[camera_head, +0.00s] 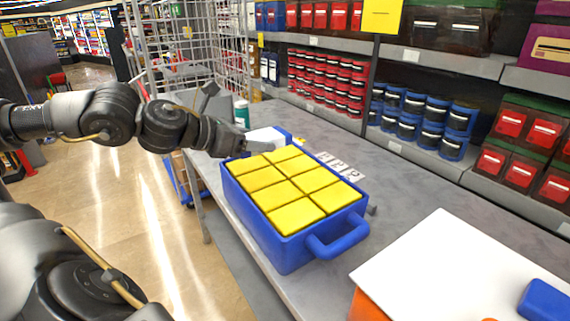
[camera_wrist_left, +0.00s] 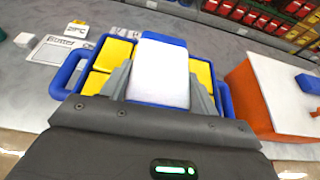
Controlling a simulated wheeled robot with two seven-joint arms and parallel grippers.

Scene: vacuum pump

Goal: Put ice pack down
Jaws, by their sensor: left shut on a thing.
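The ice pack, a white block with a blue edge (camera_wrist_left: 158,78), is held between the two grey fingers of my left gripper (camera_wrist_left: 162,92) in the wrist view. In the head view my left gripper (camera_head: 252,143) is at the far end of the blue crate, and the ice pack (camera_head: 264,134) shows beside its fingers. The blue crate (camera_head: 283,253) has side handles and is filled with several yellow blocks (camera_head: 296,216). In the wrist view the pack overlaps the crate, and I cannot tell whether they touch. My right gripper is not in view.
An orange box (camera_wrist_left: 243,90) with a white top (camera_head: 450,275) and a blue piece (camera_head: 545,300) stands at right. White cards (camera_head: 340,166) lie beside the crate on the grey table (camera_head: 410,185). Stocked shelves (camera_head: 440,62) line the back. A wire rack (camera_head: 190,45) stands behind my left arm.

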